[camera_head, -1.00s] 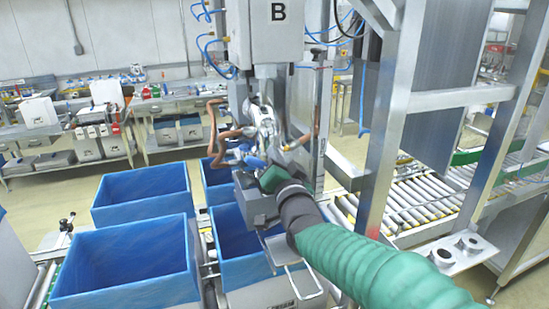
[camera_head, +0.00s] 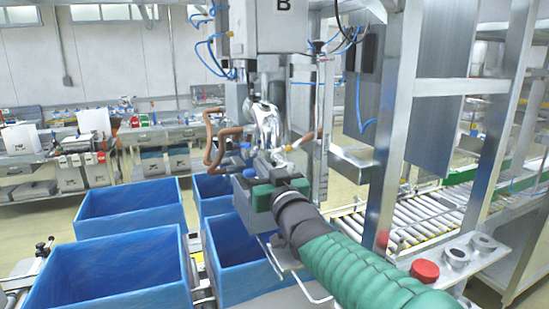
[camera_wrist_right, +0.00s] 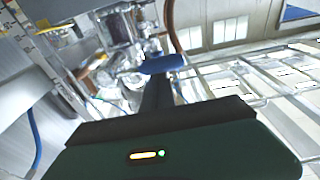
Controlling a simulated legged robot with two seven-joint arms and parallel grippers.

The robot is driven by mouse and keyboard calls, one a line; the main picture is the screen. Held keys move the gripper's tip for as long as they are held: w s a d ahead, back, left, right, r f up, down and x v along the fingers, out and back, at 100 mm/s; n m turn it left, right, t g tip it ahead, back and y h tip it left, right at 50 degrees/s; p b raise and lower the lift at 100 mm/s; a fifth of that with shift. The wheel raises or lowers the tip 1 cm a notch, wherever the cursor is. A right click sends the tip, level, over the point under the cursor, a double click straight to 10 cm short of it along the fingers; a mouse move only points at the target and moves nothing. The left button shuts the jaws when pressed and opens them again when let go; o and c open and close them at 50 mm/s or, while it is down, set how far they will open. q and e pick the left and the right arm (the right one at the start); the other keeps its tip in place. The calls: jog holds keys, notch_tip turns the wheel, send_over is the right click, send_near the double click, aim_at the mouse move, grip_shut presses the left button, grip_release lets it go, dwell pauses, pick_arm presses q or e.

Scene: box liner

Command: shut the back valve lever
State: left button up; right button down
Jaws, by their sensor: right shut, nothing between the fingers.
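The valve assembly (camera_head: 265,125) is a cluster of metal fittings under the machine marked B. A blue lever handle (camera_wrist_right: 162,64) shows in the right wrist view, right at the tip of my right gripper (camera_wrist_right: 158,82). Small blue parts (camera_head: 246,150) show at the valve cluster in the head view; which one is the back lever I cannot tell. My right gripper (camera_head: 262,160) is shut and empty, reaching in among the fittings from below right. Whether its fingertips touch the blue handle is unclear. My arm and gripper body hide part of the lower fittings. My left gripper is not in view.
Blue-lined boxes (camera_head: 115,275) stand at the left and below the valve. A steel frame post (camera_head: 395,120) rises to the right of my arm. A red button (camera_head: 425,270) sits on a steel plate. Brown hoses (camera_head: 212,145) hang left of the fittings.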

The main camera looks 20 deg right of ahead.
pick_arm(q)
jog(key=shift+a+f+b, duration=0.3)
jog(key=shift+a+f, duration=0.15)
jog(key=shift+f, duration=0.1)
pick_arm(e)
jog(key=shift+a+f+n, duration=0.35)
jog(key=shift+a+n, duration=0.15)
jog(key=shift+a, duration=0.25)
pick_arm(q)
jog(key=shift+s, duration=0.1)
pick_arm(e)
jog(key=shift+d+f, duration=0.1)
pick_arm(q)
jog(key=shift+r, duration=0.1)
